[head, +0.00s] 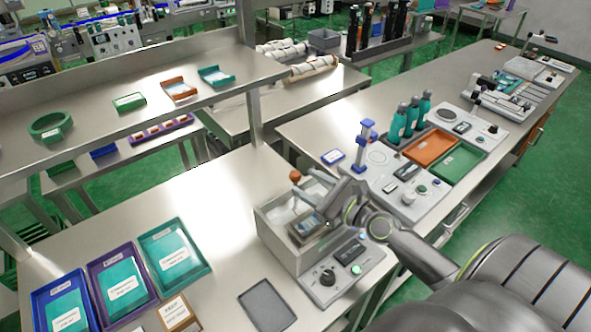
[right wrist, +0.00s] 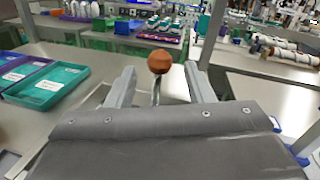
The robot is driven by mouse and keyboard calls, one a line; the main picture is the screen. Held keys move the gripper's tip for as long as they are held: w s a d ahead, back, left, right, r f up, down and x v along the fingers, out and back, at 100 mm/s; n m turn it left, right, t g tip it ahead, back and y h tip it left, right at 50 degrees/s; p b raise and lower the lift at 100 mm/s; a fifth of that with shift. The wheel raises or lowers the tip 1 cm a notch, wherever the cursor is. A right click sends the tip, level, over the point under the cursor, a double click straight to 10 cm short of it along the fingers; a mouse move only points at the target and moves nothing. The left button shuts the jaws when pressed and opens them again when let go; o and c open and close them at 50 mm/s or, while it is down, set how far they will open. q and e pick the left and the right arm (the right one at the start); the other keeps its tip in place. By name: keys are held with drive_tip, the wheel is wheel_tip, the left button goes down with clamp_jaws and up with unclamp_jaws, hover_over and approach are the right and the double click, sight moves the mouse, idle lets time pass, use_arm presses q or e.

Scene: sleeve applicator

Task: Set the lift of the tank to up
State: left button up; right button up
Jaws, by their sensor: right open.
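The tank (head: 275,238) is a grey open box on the bench in the middle of the head view, with a control panel on its near right side. An orange ball knob (head: 295,175) on a thin metal rod stands at the tank; in the right wrist view the knob (right wrist: 160,61) shows between the fingers. My right gripper (head: 305,187) reaches over the tank from the right. It is open, with one finger on each side of the rod and a gap to both. My gripper and wrist hide part of the tank's inside. My left gripper is not in view.
The panel carries a black dial (head: 327,277) and a small display (head: 351,252). Blue, purple and teal trays lie at the left front, and a dark mat (head: 267,305) lies before the tank. A shelf post (head: 254,115) stands behind. A blue stand (head: 362,145) is to the right.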

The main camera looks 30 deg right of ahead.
sight(296, 175)
drive_tip(key=shift+p+x, duration=0.35)
drive_tip(key=shift+x, duration=2)
clamp_jaws()
